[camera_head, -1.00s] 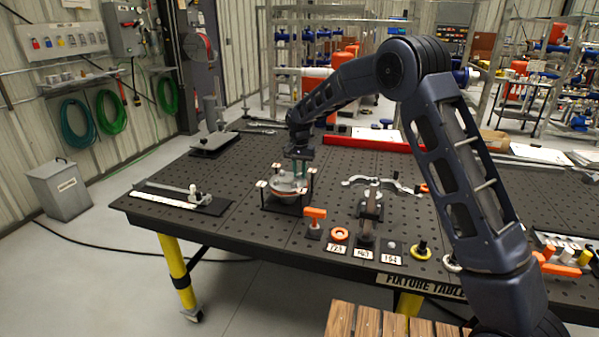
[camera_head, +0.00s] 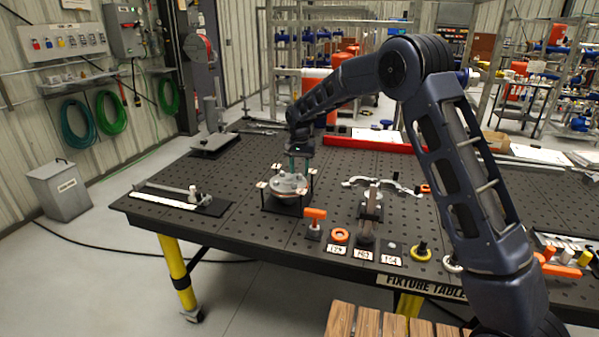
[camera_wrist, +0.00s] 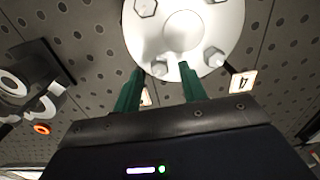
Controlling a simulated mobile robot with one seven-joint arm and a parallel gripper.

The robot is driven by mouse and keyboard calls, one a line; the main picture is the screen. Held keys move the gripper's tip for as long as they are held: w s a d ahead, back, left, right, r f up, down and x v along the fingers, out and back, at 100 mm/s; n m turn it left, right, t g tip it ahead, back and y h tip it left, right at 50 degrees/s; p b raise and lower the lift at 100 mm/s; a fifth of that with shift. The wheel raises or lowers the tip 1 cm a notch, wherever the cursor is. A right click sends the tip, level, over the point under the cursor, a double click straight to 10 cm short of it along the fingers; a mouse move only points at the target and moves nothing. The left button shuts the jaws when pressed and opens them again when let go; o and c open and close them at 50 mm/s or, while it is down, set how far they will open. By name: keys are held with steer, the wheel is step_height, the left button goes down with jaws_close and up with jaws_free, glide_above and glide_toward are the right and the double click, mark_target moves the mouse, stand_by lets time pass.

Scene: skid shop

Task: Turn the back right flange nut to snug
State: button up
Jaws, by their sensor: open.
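The round grey flange (camera_head: 287,185) sits in a dark stand on the fixture table, with several nuts around its face. My gripper (camera_head: 299,172) points down above its back right side. In the wrist view the pale flange (camera_wrist: 205,25) fills the top, with a raised round centre. My gripper's two green fingers (camera_wrist: 161,69) are apart, with their tips at the flange's near edge. A hex nut (camera_wrist: 158,68) shows between the tips, closer to the left one. Another nut (camera_wrist: 213,57) lies to the right. I cannot tell whether a finger touches a nut.
Small posts with pale numbered tags stand around the flange; one tag (camera_wrist: 243,81) reads 4. An orange-handled tool (camera_head: 315,222), an orange ring (camera_head: 340,236) and a clamp fixture (camera_head: 371,200) stand to the right. A measuring slide (camera_head: 180,197) lies left. The table (camera_head: 235,222) between is bare.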

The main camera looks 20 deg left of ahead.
step_height(320, 180, up, 10)
steer(key=shift+f, duration=0.2)
stand_by(0.3)
steer(key=s+d+r+t, duration=0.15)
steer(key=d+r, duration=0.35)
steer(key=d, duration=0.7)
steer(key=s+d+r+y, duration=0.15)
steer(key=d+r, duration=0.35)
steer(key=d, duration=0.6)
steer(key=s+d+r+t+h, duration=0.1)
steer(key=s+d+r, duration=0.25)
steer(key=d, duration=0.85)
steer(key=s+d+r, duration=0.1)
steer(key=s+d, duration=0.9)
steer(key=d, duration=0.3)
steer(key=s+d+f+t, duration=0.1)
steer(key=s+d+f, duration=0.2)
steer(key=s, duration=0.4)
steer(key=s+d+f+t, duration=0.1)
steer(key=s+d+f, duration=0.2)
steer(key=s+d, duration=0.3)
steer(key=shift+s+d, duration=0.25)
steer(key=shift+s, duration=0.35)
